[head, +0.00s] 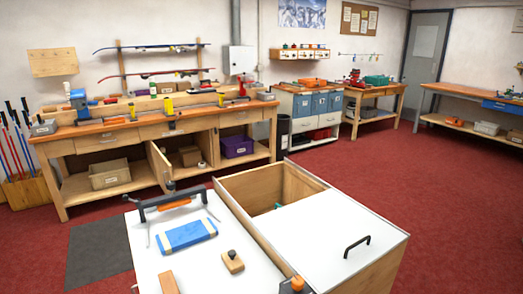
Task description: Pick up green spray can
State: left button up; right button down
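A small green object (278,206) shows inside the open part of a wooden chest (240,187), low against the edge of the white lid. Only a bit of it is visible, and I cannot tell whether it is the green spray can. The white lid (325,232) covers the near part of the chest and has a black handle (357,246). The far part of the chest is open. Neither of my grippers is in view.
Left of the chest, a white top (205,268) holds a blue block (187,236), a wooden block with a black knob (232,262) and a black-framed tool (168,200). A long workbench (140,133) stands behind. Red floor (440,190) is clear at right.

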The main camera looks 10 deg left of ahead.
aim_at(152, 85)
jog(key=j, duration=2.9)
jog(key=i+j, duration=0.2)
jog(key=j, duration=0.15)
jog(key=i+j, duration=0.25)
jog(key=j, duration=0.15)
jog(key=i+j, duration=0.2)
jog(key=j, duration=0.15)
jog(key=i+j+z, duration=0.1)
jog(key=j, duration=0.25)
jog(key=i+j, duration=0.55)
jog(key=j, duration=0.2)
jog(key=i+j, duration=0.2)
jog(key=j, duration=0.2)
jog(key=i+j, duration=0.15)
jog(key=j, duration=0.25)
jog(key=i+j, duration=0.1)
jog(key=j, duration=0.3)
jog(key=i+z, duration=0.05)
